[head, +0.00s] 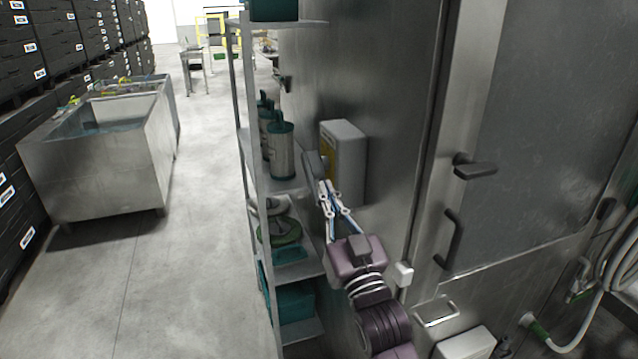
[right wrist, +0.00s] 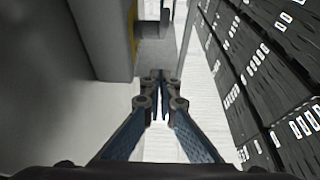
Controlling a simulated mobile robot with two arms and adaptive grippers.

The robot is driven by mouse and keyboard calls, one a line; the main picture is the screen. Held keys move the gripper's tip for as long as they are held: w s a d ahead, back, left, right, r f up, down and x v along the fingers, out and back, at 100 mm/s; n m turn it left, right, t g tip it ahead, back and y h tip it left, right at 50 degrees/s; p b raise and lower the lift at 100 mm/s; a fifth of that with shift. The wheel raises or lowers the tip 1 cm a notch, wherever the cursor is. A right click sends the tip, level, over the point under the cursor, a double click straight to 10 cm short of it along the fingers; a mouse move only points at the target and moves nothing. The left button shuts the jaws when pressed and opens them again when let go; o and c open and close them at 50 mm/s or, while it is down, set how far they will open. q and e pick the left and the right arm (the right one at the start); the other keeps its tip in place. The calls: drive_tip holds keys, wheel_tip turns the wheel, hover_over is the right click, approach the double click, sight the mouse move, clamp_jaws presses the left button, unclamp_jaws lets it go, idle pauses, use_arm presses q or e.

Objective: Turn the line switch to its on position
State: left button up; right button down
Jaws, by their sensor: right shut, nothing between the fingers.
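The line switch is a light grey box (head: 347,160) on the steel wall, with a yellow face on its left side. A dark grey handle (head: 314,163) sticks out from that face. In the right wrist view the box (right wrist: 98,40) fills the upper left, and a grey block that looks like the handle (right wrist: 153,50) lies just beyond the fingertips. My right gripper (head: 326,187) is shut and empty, its tips just below the handle. I cannot tell whether they touch it. My left gripper is not in view.
A metal shelf rack (head: 247,130) with canisters (head: 282,152) stands close left of the switch. Door handles (head: 474,167) and a hose (head: 604,290) are on the right. A steel tub (head: 105,165) and stacked black crates (head: 20,60) stand far left. The floor between is clear.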

sight(316, 177)
drive_tip(key=shift+w+a+f+p, duration=0.25)
drive_tip(key=shift+w+f+p, duration=0.1)
drive_tip(key=shift+w, duration=0.5)
drive_tip(key=shift+w+a+f+p, duration=0.2)
drive_tip(key=shift+w+a+f, duration=0.15)
drive_tip(key=shift+w, duration=0.5)
drive_tip(key=shift+w+a+f+p, duration=0.2)
drive_tip(key=shift+w+f+p, duration=0.15)
drive_tip(key=shift+w, duration=0.5)
